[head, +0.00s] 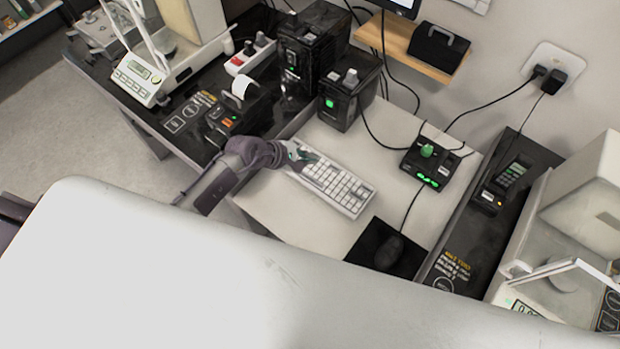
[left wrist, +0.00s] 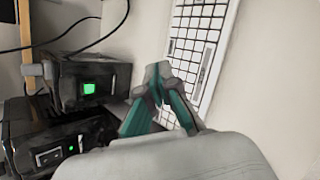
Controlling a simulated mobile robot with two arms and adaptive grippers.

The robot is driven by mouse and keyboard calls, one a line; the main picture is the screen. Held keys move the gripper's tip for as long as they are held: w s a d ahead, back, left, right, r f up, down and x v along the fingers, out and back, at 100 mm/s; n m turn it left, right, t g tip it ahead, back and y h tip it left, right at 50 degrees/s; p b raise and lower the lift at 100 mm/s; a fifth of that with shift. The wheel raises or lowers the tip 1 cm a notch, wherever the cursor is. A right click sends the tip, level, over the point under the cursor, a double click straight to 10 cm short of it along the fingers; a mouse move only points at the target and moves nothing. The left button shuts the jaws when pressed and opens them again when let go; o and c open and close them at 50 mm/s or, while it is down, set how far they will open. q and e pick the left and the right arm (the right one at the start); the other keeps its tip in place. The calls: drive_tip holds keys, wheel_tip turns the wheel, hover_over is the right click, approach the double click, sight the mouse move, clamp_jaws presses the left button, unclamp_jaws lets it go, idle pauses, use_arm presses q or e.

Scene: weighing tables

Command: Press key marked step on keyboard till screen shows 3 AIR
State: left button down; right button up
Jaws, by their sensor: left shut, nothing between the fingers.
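The white keyboard (head: 345,190) lies on the light table. In the left wrist view the keyboard (left wrist: 205,45) runs up from the middle to the top edge, and its key markings cannot be read. My left gripper (head: 303,156) is shut and empty, with its fingertips over the far left end of the keyboard. In the left wrist view the closed fingertips (left wrist: 157,72) appear beside or over the keyboard's near end; contact cannot be told. A screen (head: 398,4) shows only its bottom corner at the top, and its text is out of view. My right gripper is not in view.
Black boxes with green lights (head: 349,100) stand behind the keyboard's left end. A mouse (head: 388,252) lies on a black mat to its right, and a small black device (head: 437,162) with a green knob stands behind. A black printer (head: 238,106) stands left of my gripper.

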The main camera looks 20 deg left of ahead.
sight(308, 180)
use_arm(q)
wheel_tip(308, 180, down, 7)
drive_tip(key=b, duration=0.5)
drive_tip(key=shift+f+b, duration=0.1)
drive_tip(key=shift+b, duration=0.25)
drive_tip(key=shift+f+b, duration=0.4)
drive_tip(key=shift+f, duration=0.1)
idle(0.4)
drive_tip(key=shift+f+b, duration=0.4)
drive_tip(key=shift+b, duration=0.05)
drive_tip(key=shift+f+b, duration=0.35)
idle(0.5)
drive_tip(key=shift+r, duration=0.15)
drive_tip(key=shift+r+p, duration=0.65)
drive_tip(key=shift+p, duration=0.05)
drive_tip(key=shift+r, duration=0.1)
